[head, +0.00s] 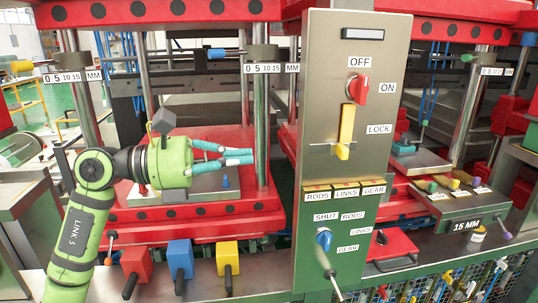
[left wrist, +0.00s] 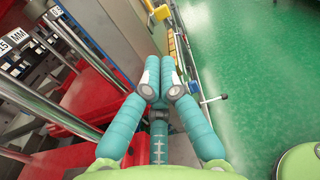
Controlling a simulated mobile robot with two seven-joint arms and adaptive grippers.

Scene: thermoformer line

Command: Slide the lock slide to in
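The lock slide is a yellow vertical bar (head: 347,124) with a yellow knob at its lower end, on the grey upright panel (head: 325,100) beside the LOCK label. In the left wrist view a yellow piece (left wrist: 161,11), seemingly its knob, shows beyond my fingertips. My left gripper (head: 250,154) has teal fingers pointing right, towards the panel. It is left of the slide and apart from it. In the left wrist view its fingertips (left wrist: 160,75) lie together with nothing seen between them. My right gripper is not in view.
A red OFF/ON knob (head: 358,88) sits above the slide. Below are yellow-topped RODS, LINKS and GEAR blocks (head: 345,187) and a blue selector (head: 323,241). A steel post (head: 262,125) stands close to my fingers. Red, blue and yellow boxes (head: 180,259) line the front.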

